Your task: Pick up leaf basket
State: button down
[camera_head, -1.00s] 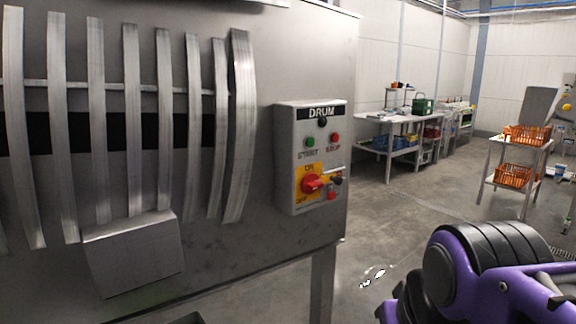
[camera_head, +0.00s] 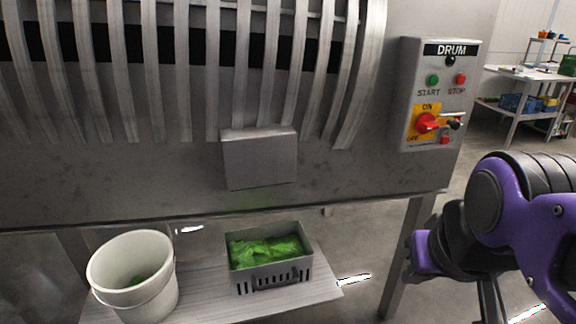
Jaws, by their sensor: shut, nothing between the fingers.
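The leaf basket (camera_head: 268,278) is a grey slotted crate with bright green leaves (camera_head: 266,249) in it. It stands upright on a low shelf (camera_head: 215,290) under the drum machine, below its small metal chute (camera_head: 259,160). Nothing of mine touches it. My purple and black arm shows at the right, well apart from the basket. I cannot make out my gripper's fingers in this view.
A white bucket (camera_head: 133,295) with a little green inside stands left of the basket. The machine body (camera_head: 330,190) overhangs the shelf, and its leg (camera_head: 404,262) stands between basket and arm. A control box (camera_head: 440,95) is above right. A worktable (camera_head: 530,78) stands farther back.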

aim_at(262, 258)
jog(key=j+u, duration=0.15)
jog(key=u, duration=0.55)
jog(key=i+j, duration=0.1)
jog(key=j+z, duration=0.05)
jog(key=j, duration=0.05)
